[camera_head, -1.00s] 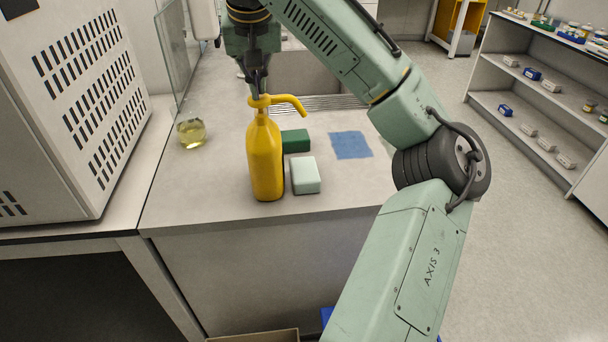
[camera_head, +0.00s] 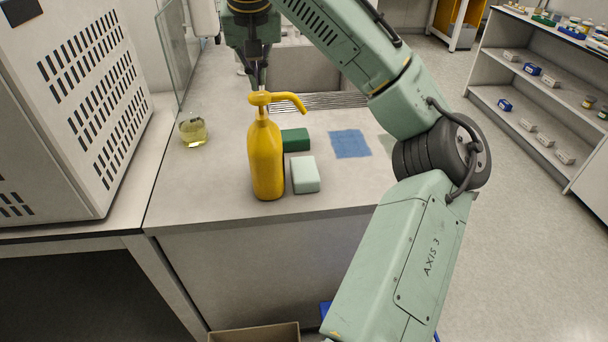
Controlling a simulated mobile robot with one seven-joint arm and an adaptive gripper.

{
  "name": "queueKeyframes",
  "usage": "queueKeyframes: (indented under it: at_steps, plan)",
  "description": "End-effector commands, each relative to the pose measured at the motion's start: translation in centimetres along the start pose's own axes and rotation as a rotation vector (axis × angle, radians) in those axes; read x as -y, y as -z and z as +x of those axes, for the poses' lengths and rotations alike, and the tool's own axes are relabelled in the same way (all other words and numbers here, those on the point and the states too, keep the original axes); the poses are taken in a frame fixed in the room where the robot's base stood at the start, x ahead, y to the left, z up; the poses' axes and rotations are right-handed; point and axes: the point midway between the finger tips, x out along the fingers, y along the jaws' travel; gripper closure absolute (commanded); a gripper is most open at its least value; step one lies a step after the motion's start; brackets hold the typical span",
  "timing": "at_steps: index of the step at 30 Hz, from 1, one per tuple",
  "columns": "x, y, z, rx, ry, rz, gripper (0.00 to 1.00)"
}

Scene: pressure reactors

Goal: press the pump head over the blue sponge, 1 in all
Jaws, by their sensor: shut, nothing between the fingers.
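A yellow pump bottle (camera_head: 266,160) stands upright on the bench. Its yellow pump head (camera_head: 261,98) has a spout curving right. My gripper (camera_head: 262,86) is shut and empty, pointing down with its fingertips just above the pump head; whether they touch it I cannot tell. A dark green block (camera_head: 296,140) lies right of the bottle. A pale mint block (camera_head: 305,175) lies nearer the front edge. A flat blue square (camera_head: 350,144) lies farther right and looks like a cloth or thin sponge. The spout tip is not above it.
A glass vessel with yellow liquid (camera_head: 193,130) stands left of the bottle. A grey vented cabinet (camera_head: 95,100) fills the left side. A sink (camera_head: 310,75) lies behind. A pale flat patch shows partly beside my arm. Shelves (camera_head: 545,100) stand at right.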

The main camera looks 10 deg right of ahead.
Motion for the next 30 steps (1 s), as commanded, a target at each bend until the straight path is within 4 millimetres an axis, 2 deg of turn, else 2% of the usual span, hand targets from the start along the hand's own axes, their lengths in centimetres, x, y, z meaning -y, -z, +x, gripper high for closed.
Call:
queueKeyframes:
  at_steps: [18, 30]
  plan:
    - [0.0, 2.1, -4.9, -0.001, -0.001, 0.000, 1.00]
    - [0.0, 2.3, -5.5, 0.000, 0.000, 0.000, 1.00]
